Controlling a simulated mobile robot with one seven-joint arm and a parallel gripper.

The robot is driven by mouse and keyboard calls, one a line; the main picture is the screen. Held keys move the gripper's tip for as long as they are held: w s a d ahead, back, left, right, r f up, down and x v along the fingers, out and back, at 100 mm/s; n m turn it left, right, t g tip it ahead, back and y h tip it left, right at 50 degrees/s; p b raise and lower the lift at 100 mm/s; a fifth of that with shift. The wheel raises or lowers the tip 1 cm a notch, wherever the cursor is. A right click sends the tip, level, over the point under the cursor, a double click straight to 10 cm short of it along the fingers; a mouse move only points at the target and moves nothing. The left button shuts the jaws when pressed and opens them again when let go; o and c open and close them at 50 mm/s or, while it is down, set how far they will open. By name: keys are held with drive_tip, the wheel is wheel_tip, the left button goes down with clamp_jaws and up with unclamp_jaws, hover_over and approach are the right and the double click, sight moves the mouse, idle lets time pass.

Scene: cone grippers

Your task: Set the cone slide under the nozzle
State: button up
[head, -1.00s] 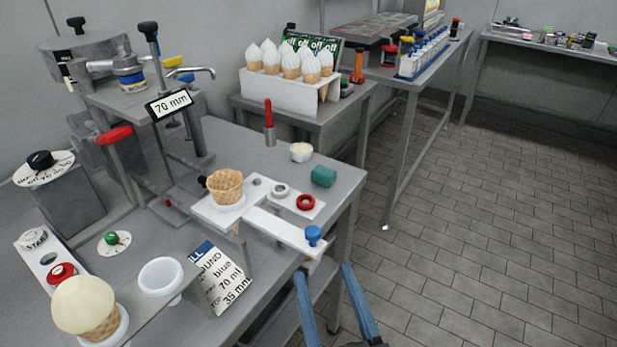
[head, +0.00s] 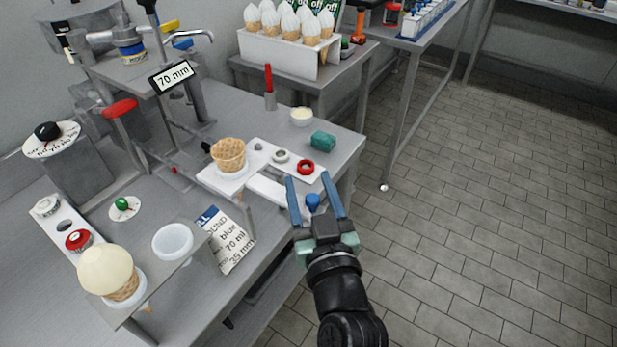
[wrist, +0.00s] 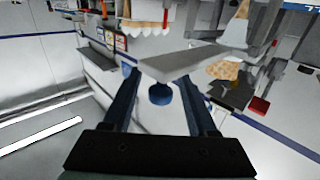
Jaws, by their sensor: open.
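The cone slide (head: 265,187) is a white bar at the table's front right edge, with a waffle cone (head: 229,154) in its holder and a blue knob (head: 312,201) at its near end. In the wrist view the knob (wrist: 160,94) shows between the open fingers (wrist: 158,92); contact is not visible.
A printed card (head: 228,240) stands left of the slide. A white ring holder (head: 172,242) and a cone with a pale ball (head: 106,272) are at the front left.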

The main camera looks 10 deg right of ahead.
drive_tip(key=shift+w, duration=0.45)
clamp_jaws()
idle(1.2)
